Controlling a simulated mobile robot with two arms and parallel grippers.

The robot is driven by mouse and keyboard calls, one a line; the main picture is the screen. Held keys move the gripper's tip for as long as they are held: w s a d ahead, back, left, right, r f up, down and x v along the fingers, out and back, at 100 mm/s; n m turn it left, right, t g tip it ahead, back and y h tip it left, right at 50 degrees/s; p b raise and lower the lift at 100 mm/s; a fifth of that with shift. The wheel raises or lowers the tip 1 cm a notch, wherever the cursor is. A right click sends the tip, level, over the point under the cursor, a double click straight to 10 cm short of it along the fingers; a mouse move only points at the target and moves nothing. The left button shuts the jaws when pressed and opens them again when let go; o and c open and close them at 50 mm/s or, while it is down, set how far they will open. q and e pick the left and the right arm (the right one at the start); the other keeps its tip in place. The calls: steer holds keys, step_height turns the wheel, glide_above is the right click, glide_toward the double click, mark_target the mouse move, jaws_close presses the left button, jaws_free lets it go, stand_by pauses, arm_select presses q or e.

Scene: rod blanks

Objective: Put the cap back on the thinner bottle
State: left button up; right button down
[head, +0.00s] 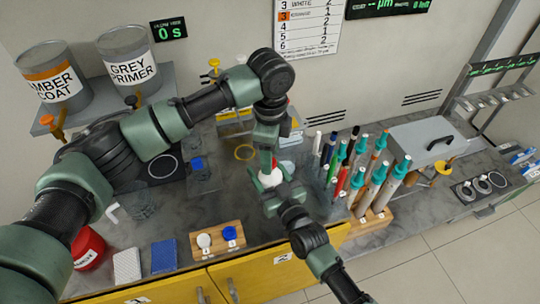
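A white bottle (270,178), taken to be the thinner bottle, is at the middle of the counter between my two grippers. A small red part (274,162), which looks like its cap, shows just above the white body at the tips of my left gripper (268,158). The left gripper points down from above and seems closed around the red part. My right gripper (274,189) reaches in from the lower right, with its fingers around the white body. The fingers hide much of the bottle, and I cannot tell whether cap and neck touch.
A wooden block (217,254) with a white and a blue round piece stands near the front edge. A rack of teal-topped tubes (370,220) stands close on the right. A red container (88,247) is at the lower left.

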mark_target(270, 183)
arm_select(q)
step_height(270, 183, up, 11)
stand_by(0.3)
arm_select(e)
steer(key=shift+c, duration=1.9)
jaws_free()
arm_select(q)
steer(key=shift+f+b, duration=0.55)
steer(key=shift+b, duration=0.05)
arm_select(e)
steer(key=v, duration=0.7)
steer(key=shift+s+d, duration=0.15)
steer(key=shift+s, duration=0.2)
